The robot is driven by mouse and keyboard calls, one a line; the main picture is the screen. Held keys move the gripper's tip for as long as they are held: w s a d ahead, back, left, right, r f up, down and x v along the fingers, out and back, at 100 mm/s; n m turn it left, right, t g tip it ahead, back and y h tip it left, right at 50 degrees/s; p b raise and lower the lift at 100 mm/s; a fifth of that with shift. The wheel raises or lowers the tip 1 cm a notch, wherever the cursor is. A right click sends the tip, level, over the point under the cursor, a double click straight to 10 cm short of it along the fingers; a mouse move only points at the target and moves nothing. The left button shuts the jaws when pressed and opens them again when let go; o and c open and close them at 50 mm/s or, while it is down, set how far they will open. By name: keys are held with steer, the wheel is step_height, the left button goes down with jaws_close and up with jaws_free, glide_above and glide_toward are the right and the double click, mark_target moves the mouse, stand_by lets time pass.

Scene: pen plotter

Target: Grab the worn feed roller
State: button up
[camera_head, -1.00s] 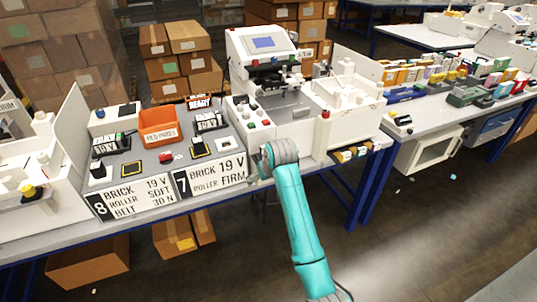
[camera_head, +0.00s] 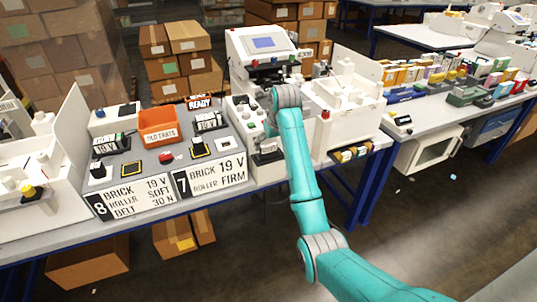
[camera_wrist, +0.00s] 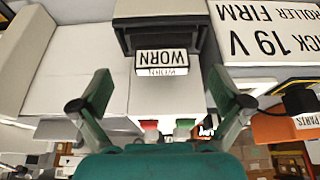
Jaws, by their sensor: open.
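A white block labelled "WORN" (camera_wrist: 161,63) sits at the mouth of a dark grey holder (camera_wrist: 158,18) in the wrist view. No separate roller shape can be made out. My gripper (camera_wrist: 159,78) is open and empty, with one finger on each side of the label and space between each finger and the block. I cannot tell how far the fingertips are from it in depth. In the head view my arm covers much of the front of the white machine (camera_head: 262,65), and my gripper's fingers cannot be made out there.
Signs reading "Brick 19 V, roller firm" (camera_head: 210,177) and "roller soft" (camera_head: 131,199) stand along the front edge. An orange "old parts" bin (camera_head: 158,121) is left of the machine. White walled fixtures (camera_head: 343,110) stand to its right.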

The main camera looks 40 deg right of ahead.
mark_target(269, 147)
steer(key=shift+x, duration=2.75)
steer(key=shift+w+a, duration=0.1)
steer(key=shift+r, duration=0.1)
steer(key=c, duration=0.8)
steer(key=shift+c, duration=0.2)
steer(key=shift+r, duration=0.1)
